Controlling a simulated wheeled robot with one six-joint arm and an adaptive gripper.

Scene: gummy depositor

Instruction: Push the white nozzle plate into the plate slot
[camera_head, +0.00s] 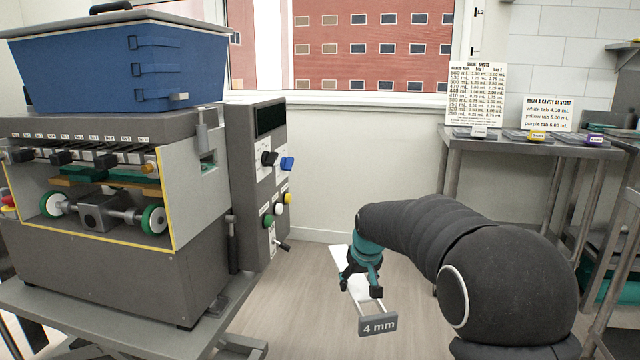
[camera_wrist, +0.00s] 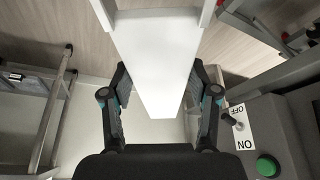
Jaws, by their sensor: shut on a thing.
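The white nozzle plate (camera_head: 343,270) is a long white piece with a grey "4 mm" tag (camera_head: 378,325) on a wire handle at its near end. My gripper (camera_head: 361,285) is shut on the plate and holds it in the air over the floor, right of the depositor. In the wrist view the plate (camera_wrist: 158,70) runs between the two fingers (camera_wrist: 157,105). The depositor (camera_head: 110,250) stands at the left, apart from the plate. A slot opening (camera_head: 208,160) shows in its right side wall; I cannot tell for certain that it is the plate slot.
A control panel (camera_head: 262,185) with knobs and a lever juts out at the depositor's right. Its ON/OFF switch (camera_wrist: 237,122) and green button show close by in the wrist view. A steel table (camera_head: 545,148) with tabbed plates stands at the right. Open floor lies between.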

